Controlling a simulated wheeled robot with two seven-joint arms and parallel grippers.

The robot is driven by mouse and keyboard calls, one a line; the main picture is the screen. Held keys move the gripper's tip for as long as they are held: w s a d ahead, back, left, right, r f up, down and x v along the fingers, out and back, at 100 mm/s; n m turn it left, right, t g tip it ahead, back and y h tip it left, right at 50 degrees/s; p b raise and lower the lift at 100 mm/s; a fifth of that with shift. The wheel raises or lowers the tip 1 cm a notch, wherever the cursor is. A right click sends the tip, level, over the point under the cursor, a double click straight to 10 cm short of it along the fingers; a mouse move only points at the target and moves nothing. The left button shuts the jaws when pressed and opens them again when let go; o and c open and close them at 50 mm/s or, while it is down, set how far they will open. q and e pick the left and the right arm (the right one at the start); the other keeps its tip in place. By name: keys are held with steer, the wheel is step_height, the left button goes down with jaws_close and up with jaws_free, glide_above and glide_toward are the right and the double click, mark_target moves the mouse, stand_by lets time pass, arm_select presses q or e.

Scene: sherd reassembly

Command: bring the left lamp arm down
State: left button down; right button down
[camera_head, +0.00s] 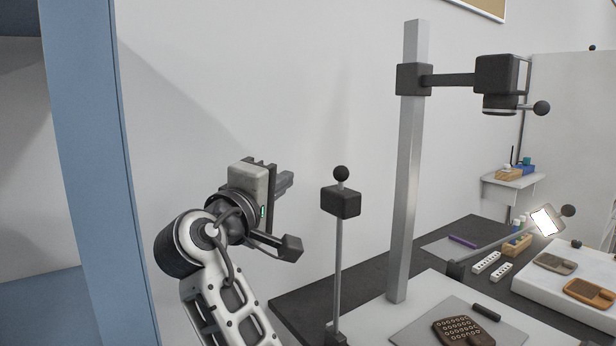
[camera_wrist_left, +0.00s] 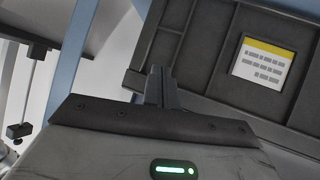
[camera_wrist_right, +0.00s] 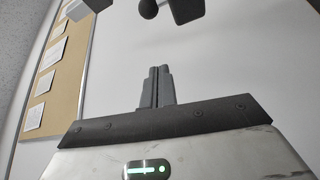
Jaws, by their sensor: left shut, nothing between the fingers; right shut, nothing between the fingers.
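The left lamp arm (camera_head: 338,260) stands upright at the left edge of the dark bench, left of the grey column. Its dark box-shaped head (camera_head: 341,202) carries a black ball knob (camera_head: 341,173) on top. My right gripper (camera_head: 287,180) is shut and empty, in the air left of the lamp head and apart from it. In the right wrist view its closed fingers (camera_wrist_right: 157,86) point toward the wall. My left gripper does not show in the head view; its closed, empty fingers (camera_wrist_left: 160,87) show in the left wrist view before a dark panelled surface.
The grey column (camera_head: 408,170) carries a dark camera head (camera_head: 497,80). The right lamp (camera_head: 547,221) is lowered, its panel lit. A sherd (camera_head: 463,331) lies on the grey mat (camera_head: 425,330). A blue post (camera_head: 95,170) stands at left. The wall behind my right gripper is bare.

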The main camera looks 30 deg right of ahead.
steer(key=p+x, duration=0.2)
steer(key=x, duration=0.8)
arm_select(q)
steer(key=shift+w+a+r, duration=0.1)
steer(key=shift+w+r, duration=0.05)
steer(key=shift+r, duration=0.2)
arm_select(e)
steer(key=s, duration=0.2)
steer(key=s+f, duration=0.1)
steer(key=s, duration=0.1)
steer(key=shift+d, duration=0.35)
arm_select(q)
steer(key=shift+f, duration=0.1)
